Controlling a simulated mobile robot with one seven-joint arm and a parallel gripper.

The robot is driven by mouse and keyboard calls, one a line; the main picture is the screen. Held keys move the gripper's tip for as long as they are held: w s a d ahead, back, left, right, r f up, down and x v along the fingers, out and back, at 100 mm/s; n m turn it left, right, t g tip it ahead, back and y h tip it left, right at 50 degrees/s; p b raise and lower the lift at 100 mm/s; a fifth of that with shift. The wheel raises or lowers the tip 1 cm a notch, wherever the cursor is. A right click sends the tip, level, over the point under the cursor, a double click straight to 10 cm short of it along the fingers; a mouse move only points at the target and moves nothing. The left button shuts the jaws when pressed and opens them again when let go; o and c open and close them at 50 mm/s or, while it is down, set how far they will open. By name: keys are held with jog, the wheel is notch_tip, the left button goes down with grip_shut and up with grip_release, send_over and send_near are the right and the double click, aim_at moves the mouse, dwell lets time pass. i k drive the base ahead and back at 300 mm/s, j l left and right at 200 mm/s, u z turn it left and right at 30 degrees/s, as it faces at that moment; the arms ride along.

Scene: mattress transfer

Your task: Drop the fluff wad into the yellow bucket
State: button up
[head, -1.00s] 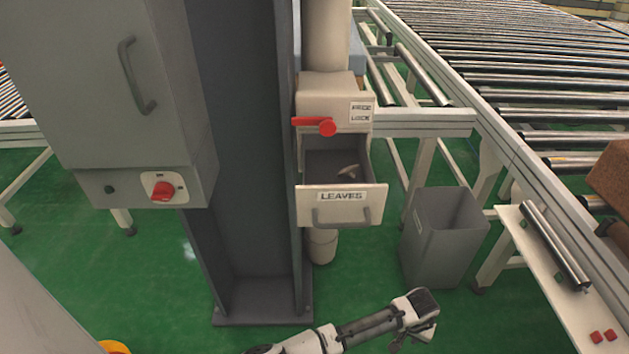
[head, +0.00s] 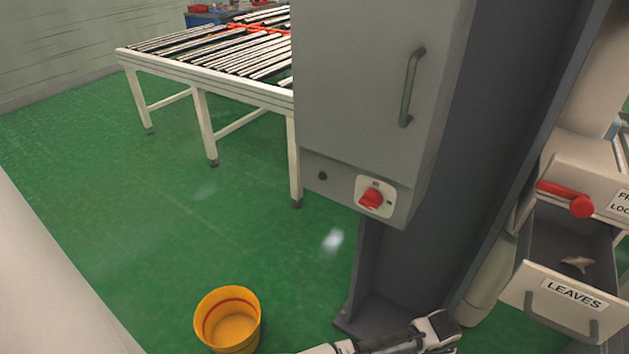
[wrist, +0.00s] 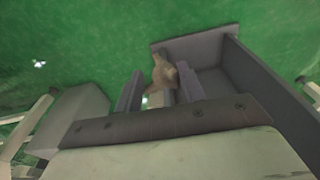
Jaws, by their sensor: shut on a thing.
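My gripper (wrist: 158,92) shows in the wrist view, its two grey fingers shut on a small tan, ragged fluff wad (wrist: 163,72). The wad sticks out past the fingertips, with green floor behind it. In the head view only part of my arm shows at the bottom edge; the fingers and wad are hidden there.
A grey column with a cabinet (head: 365,90) stands between the bucket and an open drawer (head: 567,292) labelled LEAVES. A small pale scrap (head: 577,262) lies in the drawer. A roller conveyor (head: 205,75) stands behind. The floor around the bucket is clear.

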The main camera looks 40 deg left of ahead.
aim_at(238, 333)
jog(key=u, duration=1.1)
jog(key=k+u, duration=0.45)
jog(key=k+j, duration=0.15)
jog(key=k, duration=0.35)
jog(key=k+j, duration=0.2)
jog(key=k, duration=0.3)
jog(key=i+l+z, duration=0.1)
jog(key=i, duration=1.05)
jog(key=i+l+z, duration=0.15)
jog(key=i, duration=1.05)
